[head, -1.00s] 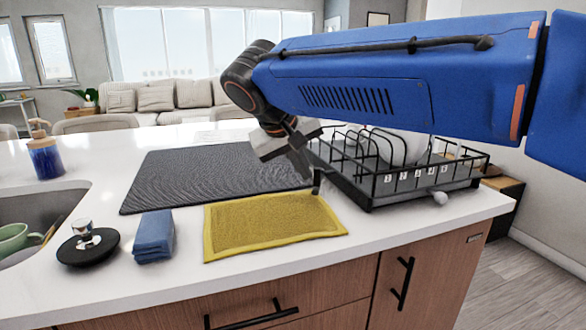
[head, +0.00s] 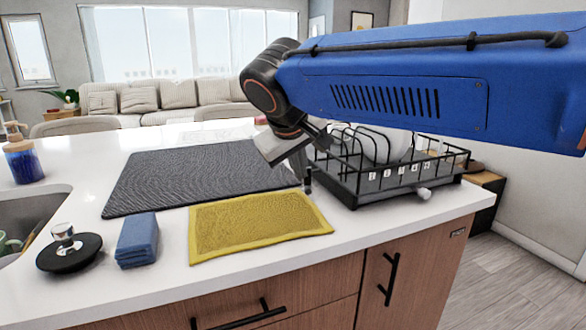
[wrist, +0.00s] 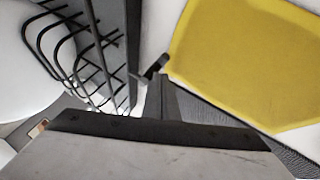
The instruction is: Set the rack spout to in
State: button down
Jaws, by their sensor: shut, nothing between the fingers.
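The black wire dish rack (head: 357,190) stands on the right part of the counter; its wires also show at the left of the wrist view (wrist: 132,45). A small black stub (head: 307,184), seemingly the rack spout, shows at the rack's left side; it also appears in the wrist view (wrist: 156,67). My gripper (head: 301,168) points down beside the rack's left side, close to the stub. Its fingers (wrist: 160,88) are shut and empty. I cannot tell whether they touch the stub. The arm covers part of the rack's back.
A yellow mat (head: 260,225) lies in front, with a dark ribbed mat (head: 185,178) behind it. A blue folded cloth (head: 137,240), a black round stopper (head: 69,250) and the sink are at left. White dishes stand in the rack. A pale knob (head: 424,193) is at its front.

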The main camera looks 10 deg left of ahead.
jog(key=d+n+y, duration=0.1)
jog(key=d+n, duration=0.1)
jog(key=shift+w+d+n+y, duration=0.1)
jog(key=shift+d+n+y, duration=0.1)
jog(key=shift+n+y, duration=0.15)
jog(key=shift+d, duration=0.4)
jog(key=shift+w, duration=0.1)
